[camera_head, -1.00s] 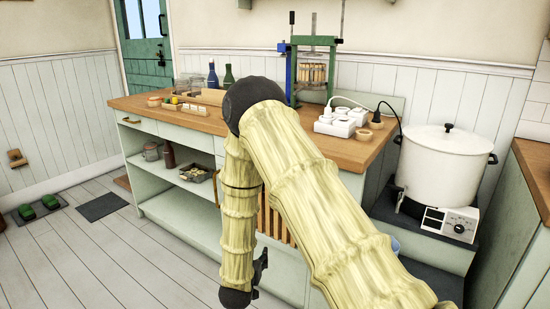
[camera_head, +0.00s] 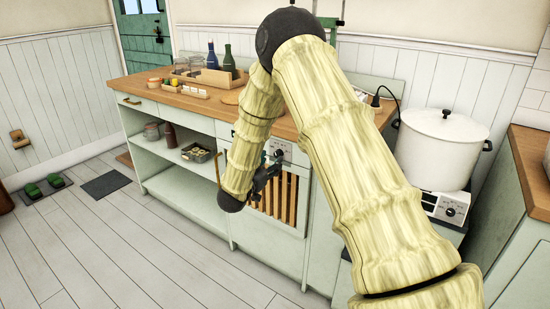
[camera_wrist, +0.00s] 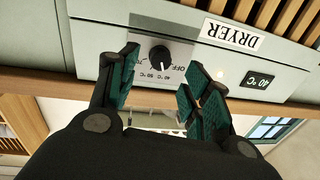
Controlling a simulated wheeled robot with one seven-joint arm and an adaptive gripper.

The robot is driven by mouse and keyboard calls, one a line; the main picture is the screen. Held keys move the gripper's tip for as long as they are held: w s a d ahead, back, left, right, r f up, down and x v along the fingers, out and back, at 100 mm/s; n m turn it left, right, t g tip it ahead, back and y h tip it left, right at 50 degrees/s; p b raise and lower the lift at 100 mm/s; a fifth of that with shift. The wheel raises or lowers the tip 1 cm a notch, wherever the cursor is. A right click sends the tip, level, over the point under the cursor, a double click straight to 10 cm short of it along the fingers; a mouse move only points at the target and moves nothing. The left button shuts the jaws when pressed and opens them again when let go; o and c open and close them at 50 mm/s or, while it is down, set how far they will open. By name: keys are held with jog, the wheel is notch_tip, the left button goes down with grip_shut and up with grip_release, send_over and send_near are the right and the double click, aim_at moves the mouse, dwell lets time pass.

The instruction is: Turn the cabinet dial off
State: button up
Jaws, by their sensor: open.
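The black cabinet dial (camera_wrist: 160,54) sits on a pale panel marked OFF and temperatures, upside down in the wrist view. Its pointer seems to face the 40 °C side; the exact setting is hard to read. The dial also shows in the head view as a dark knob (camera_head: 279,153) above a slatted dryer front (camera_head: 275,197). My gripper (camera_wrist: 162,60) is open, its green-padded fingers on either side of the dial in the picture. Contact cannot be told. In the head view my gripper (camera_head: 266,174) is just below and left of the dial.
A DRYER label (camera_wrist: 229,35) is beside the dial. The wooden counter (camera_head: 215,105) above holds bottles and a tray. A slim handle (camera_head: 217,170) stands out left of the dryer. A white pot (camera_head: 440,150) stands on a heater at right. The floor in front is clear.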

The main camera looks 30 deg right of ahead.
aim_at(277, 156)
jog(key=shift+x, duration=2.25)
jog(key=shift+c, duration=0.5)
jog(key=c, duration=1)
